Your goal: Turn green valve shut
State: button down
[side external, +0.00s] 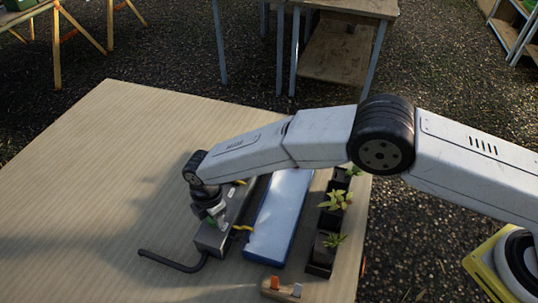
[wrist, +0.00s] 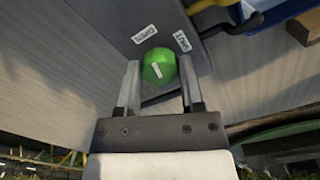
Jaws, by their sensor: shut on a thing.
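The green valve (wrist: 158,66) is a round knob with a short white mark, on the face of a dark grey box (wrist: 125,22). Two small white labels sit on the box beyond the knob, one to the left (wrist: 145,33) and one to the right (wrist: 182,40); their lettering is too small to read surely. My gripper (wrist: 160,72) has a finger on each side of the knob and is shut on it. In the side view, my gripper (side external: 212,214) points down at the near part of the grey box (side external: 212,240); the valve is mostly hidden there.
A black hose (side external: 168,262) runs left from the box. Right of the box are a long blue tray (side external: 278,218), a black planter row (side external: 319,265) with small plants, and a wooden block (side external: 276,290) with orange and white pegs. The left tabletop (side external: 90,170) is clear.

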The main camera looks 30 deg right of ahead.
jog(key=m, duration=1.1)
jog(key=shift+s+m, duration=0.1)
jog(key=shift+m, duration=1.9)
jog(key=shift+c, duration=1.1)
grip_release()
jog(key=shift+r, duration=0.1)
jog(key=shift+r, duration=3.85)
